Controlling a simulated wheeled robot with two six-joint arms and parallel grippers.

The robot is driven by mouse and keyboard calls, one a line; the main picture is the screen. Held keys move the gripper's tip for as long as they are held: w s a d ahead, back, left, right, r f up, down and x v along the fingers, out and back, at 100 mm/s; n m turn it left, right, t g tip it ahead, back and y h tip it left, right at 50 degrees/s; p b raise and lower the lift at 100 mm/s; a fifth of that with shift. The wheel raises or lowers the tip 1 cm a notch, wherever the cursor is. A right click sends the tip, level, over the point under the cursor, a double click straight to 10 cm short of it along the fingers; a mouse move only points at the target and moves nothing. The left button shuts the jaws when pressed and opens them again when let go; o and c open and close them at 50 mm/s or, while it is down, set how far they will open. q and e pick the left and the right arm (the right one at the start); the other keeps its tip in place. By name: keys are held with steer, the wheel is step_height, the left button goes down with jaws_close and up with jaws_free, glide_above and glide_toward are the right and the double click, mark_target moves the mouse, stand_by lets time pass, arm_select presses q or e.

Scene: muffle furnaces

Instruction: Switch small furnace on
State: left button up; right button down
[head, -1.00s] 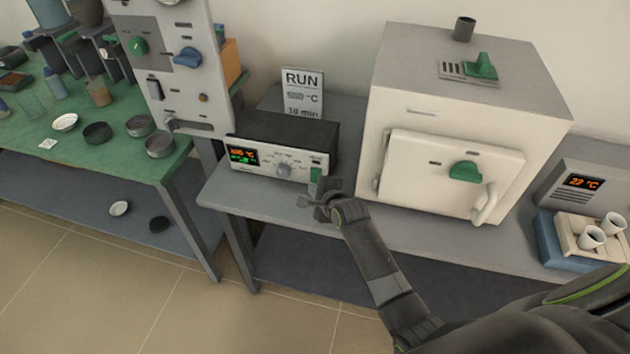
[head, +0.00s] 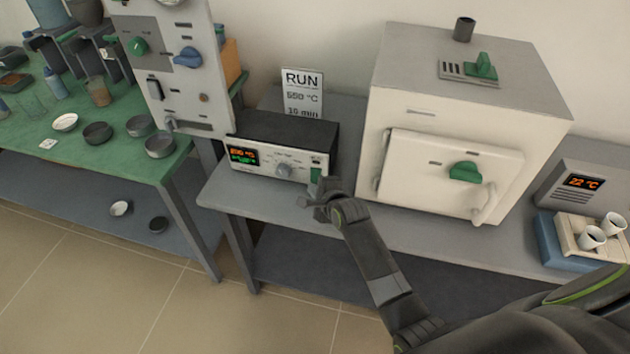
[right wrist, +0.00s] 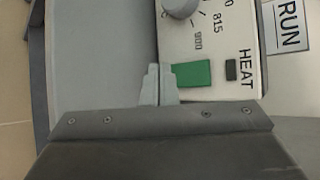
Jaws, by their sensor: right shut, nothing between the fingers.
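The small controller box (head: 285,135) with a lit orange and green display (head: 243,156) and a round grey knob (head: 284,170) stands on the grey bench. Its green rocker switch (head: 315,175) is at the right end of the front panel. In the right wrist view the green switch (right wrist: 192,74) lies beside a dark, unlit HEAT lamp (right wrist: 232,70). My right gripper (head: 310,200) is shut and empty, its fingertips (right wrist: 160,84) right at the edge of the switch; I cannot tell whether they touch. The white furnace (head: 420,120) has its door (head: 440,175) closed. My left gripper is not in view.
A RUN card (head: 302,92) stands behind the box, reading 550 °C and 10 min. A tall panel (head: 185,85) with knobs stands left. A grey unit (head: 590,180) showing 22 °C and a tray with white crucibles (head: 592,237) are at the right. Bare bench (head: 235,195) lies in front of the box.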

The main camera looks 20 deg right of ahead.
steer(key=shift+w+d, duration=0.1)
stand_by(0.5)
steer(key=shift+w+d, duration=0.15)
steer(key=shift+w, duration=0.1)
steer(key=shift+w+d+f, duration=0.1)
steer(key=shift+w+d, duration=0.1)
steer(key=shift+w, duration=0.1)
stand_by(0.7)
steer(key=shift+s+a+p, duration=0.5)
steer(key=shift+s+p, duration=0.2)
steer(key=shift+p, duration=0.25)
